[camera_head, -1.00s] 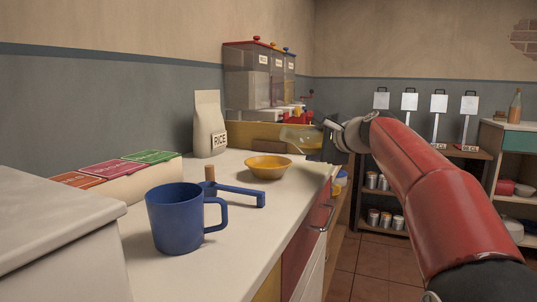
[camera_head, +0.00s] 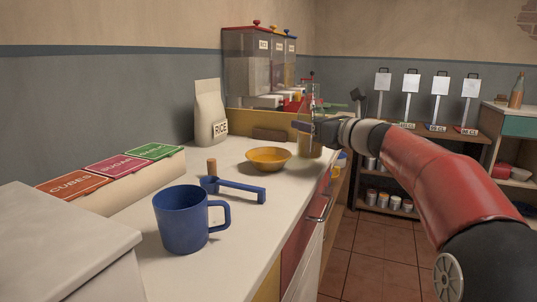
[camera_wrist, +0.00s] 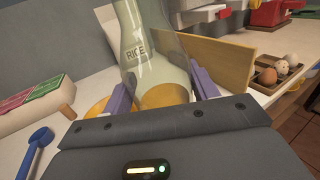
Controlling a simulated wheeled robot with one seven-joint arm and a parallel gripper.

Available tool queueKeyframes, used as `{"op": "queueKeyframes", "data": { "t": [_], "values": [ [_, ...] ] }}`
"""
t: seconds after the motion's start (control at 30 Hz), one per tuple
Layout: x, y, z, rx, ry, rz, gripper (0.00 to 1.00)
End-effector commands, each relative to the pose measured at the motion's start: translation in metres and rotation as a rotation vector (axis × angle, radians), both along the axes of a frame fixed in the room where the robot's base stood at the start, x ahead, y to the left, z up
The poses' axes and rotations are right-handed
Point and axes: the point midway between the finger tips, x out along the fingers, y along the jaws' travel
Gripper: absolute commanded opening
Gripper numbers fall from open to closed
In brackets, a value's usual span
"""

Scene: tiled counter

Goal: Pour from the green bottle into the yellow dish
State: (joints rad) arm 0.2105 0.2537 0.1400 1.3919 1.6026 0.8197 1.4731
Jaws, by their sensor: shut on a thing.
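My gripper (camera_head: 316,130) is shut on the clear, greenish bottle (camera_head: 312,112) at the counter's right edge. The bottle stands about upright, with a yellowish lower part. In the wrist view the bottle (camera_wrist: 148,48) is between the purple fingers of my gripper (camera_wrist: 160,90); its top is cut off. The yellow dish (camera_head: 268,160) sits on the counter, left of and nearer than the bottle. In the wrist view part of the dish (camera_wrist: 96,108) shows behind the left finger. I cannot tell whether the dish holds anything.
A blue mug (camera_head: 183,220) and a blue-handled tool (camera_head: 238,190) are nearer on the counter. A rice bag (camera_head: 208,112) stands behind the dish, with dispensers (camera_head: 258,65) farther back. Eggs (camera_wrist: 282,67) sit in a tray at right in the wrist view.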

Motion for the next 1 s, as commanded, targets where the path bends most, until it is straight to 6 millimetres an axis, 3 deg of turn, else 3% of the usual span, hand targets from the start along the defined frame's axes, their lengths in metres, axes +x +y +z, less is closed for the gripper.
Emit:
{"op": "queueKeyframes", "data": {
  "t": [0.6,1.0],
  "values": [
    [-0.001,0.000,0.048,-0.004,-0.008,0.000,0.19],
    [-0.001,0.000,0.052,-0.004,-0.005,0.000,0.19]
  ]
}}
